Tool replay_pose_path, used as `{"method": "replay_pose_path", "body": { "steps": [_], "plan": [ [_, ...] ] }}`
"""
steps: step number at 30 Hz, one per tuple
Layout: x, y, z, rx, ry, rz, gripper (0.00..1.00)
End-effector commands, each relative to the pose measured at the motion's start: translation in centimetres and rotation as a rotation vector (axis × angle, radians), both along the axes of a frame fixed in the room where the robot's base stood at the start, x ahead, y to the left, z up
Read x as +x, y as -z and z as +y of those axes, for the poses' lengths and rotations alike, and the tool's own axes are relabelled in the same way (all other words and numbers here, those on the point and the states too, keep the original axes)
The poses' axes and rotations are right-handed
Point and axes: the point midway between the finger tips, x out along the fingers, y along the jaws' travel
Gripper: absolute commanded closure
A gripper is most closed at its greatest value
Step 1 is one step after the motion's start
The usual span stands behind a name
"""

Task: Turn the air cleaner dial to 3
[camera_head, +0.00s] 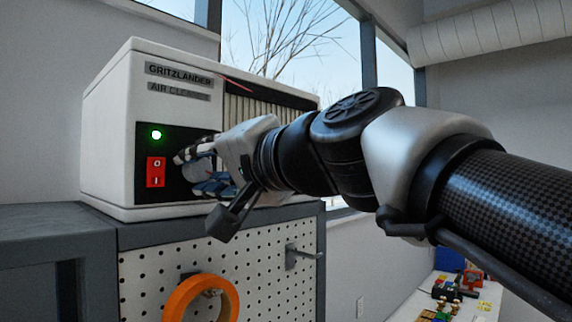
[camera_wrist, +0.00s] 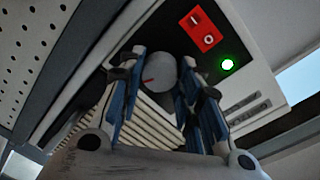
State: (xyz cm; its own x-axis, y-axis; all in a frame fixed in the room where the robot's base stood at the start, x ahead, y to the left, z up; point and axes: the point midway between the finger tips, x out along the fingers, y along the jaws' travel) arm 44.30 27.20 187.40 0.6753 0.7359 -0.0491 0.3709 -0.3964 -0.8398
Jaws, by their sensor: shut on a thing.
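The white air cleaner (camera_head: 112,110) stands on a grey cabinet, its label reading "GRITZLANDER AIR CLEANER". Its round grey dial (camera_wrist: 161,73) sits on the black panel, with a red pointer mark toward the left of the dial in the wrist view. My gripper (camera_head: 186,168) is at the panel with its fingers on either side of the dial, shut on it; it also shows in the wrist view (camera_wrist: 165,76). In the head view my fingers cover most of the dial. The numbers around the dial cannot be read in either view.
A red rocker switch (camera_head: 156,172) and a lit green lamp (camera_head: 156,135) are left of my gripper. Below is a white pegboard (camera_head: 150,270) with an orange ring (camera_head: 172,306) and a hook (camera_head: 300,254). A table with coloured parts stands lower right.

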Motion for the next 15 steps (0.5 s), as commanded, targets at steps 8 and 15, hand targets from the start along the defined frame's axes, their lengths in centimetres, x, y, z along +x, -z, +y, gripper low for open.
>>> {"method": "replay_pose_path", "body": {
  "steps": [8, 15],
  "plan": [
    [0.01, -0.06, -0.04, 0.067, 0.0, 0.077, 0.92],
    [0.01, -0.04, -0.04, 0.085, 0.0, 0.098, 0.92]
  ]
}}
